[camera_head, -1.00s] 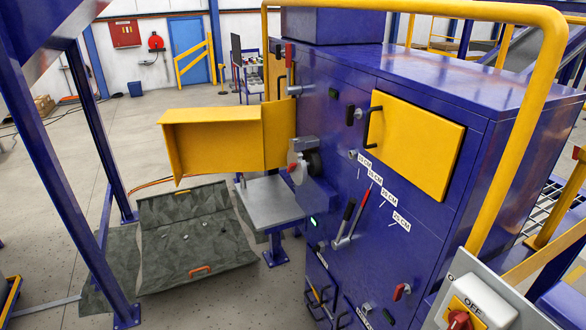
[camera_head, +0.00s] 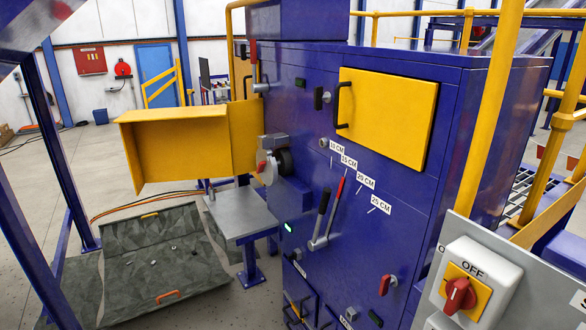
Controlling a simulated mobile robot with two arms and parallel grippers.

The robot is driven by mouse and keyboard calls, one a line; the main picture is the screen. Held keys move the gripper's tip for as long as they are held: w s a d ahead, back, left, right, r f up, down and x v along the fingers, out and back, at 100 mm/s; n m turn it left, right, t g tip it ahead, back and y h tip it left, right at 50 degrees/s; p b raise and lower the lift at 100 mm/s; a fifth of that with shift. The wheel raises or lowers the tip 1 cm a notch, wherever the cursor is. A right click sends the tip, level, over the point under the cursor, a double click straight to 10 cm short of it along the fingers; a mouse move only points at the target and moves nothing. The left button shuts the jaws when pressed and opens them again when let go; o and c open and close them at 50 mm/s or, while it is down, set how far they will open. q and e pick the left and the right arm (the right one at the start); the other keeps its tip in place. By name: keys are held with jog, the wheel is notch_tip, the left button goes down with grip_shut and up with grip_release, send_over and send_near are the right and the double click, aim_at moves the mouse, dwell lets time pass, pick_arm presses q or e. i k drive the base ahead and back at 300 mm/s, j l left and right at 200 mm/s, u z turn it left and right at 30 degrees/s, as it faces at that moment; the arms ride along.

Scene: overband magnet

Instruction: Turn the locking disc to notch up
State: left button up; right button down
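What looks like the locking disc (camera_head: 268,169) is a pale disc on the left side of the blue machine, above a small grey table. A small red part shows at its left edge. A grey block sits above it and a black round part (camera_head: 285,160) is just to its right. The disc is small and seen at an angle, so I cannot tell which way its notch points. Neither of my grippers is in view.
The blue machine (camera_head: 300,95) has a yellow door (camera_head: 388,115), levers (camera_head: 325,218) and CM labels. A yellow chute (camera_head: 180,145) juts out left. A grey switch box with a red knob (camera_head: 459,294) stands front right. Yellow posts and blue legs flank the view. Floor at left is partly clear.

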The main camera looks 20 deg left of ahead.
aim_at(266, 165)
jog(key=i+j+z, duration=0.1)
jog(key=j+z, duration=0.3)
jog(key=j, duration=0.15)
jog(key=j+z, duration=0.45)
jog(key=j, duration=0.1)
